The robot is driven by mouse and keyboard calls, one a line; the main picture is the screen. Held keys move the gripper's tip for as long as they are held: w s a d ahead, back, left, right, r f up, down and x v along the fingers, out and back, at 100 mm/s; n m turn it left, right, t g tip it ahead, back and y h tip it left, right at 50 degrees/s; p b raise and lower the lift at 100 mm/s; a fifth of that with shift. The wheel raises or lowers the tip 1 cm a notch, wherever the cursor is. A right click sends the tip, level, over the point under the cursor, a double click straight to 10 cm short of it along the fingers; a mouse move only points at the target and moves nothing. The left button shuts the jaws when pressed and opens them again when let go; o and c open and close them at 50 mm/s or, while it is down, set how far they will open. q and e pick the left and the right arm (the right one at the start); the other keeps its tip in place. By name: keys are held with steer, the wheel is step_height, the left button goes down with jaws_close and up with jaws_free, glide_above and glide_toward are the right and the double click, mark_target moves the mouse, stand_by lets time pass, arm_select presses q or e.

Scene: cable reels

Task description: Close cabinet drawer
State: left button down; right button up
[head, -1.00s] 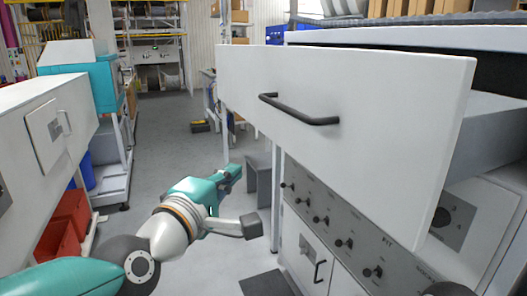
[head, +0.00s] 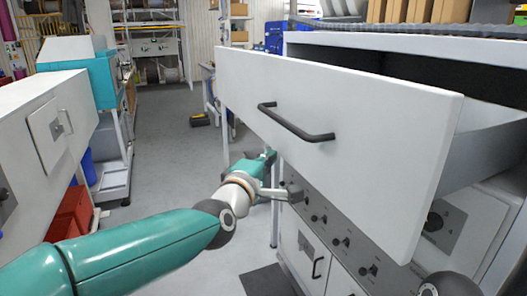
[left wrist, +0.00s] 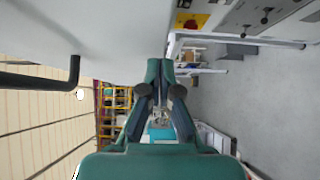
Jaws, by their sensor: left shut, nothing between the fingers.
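The cabinet drawer (head: 345,125) is pulled out, with a white front and a black bar handle (head: 295,122). Its grey side wall (head: 485,140) shows behind the front, below the dark opening of the cabinet (head: 440,36). My left gripper (head: 271,170) is shut and empty, low beside the lower left part of the drawer front. In the head view I cannot tell whether it touches the front. In the left wrist view the shut fingers (left wrist: 159,75) point past the white front (left wrist: 110,30), and the handle (left wrist: 40,78) is at the left. My right gripper is out of view.
Below the drawer is a grey panel with several black knobs (head: 330,230) and lower doors with a handle (head: 317,268). A white cabinet (head: 30,110) and a red bin (head: 68,215) stand at the left. The grey floor (head: 170,150) between is mostly clear.

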arm_select(q)
steer(key=shift+w+d, duration=0.2)
steer(key=shift+d, duration=0.1)
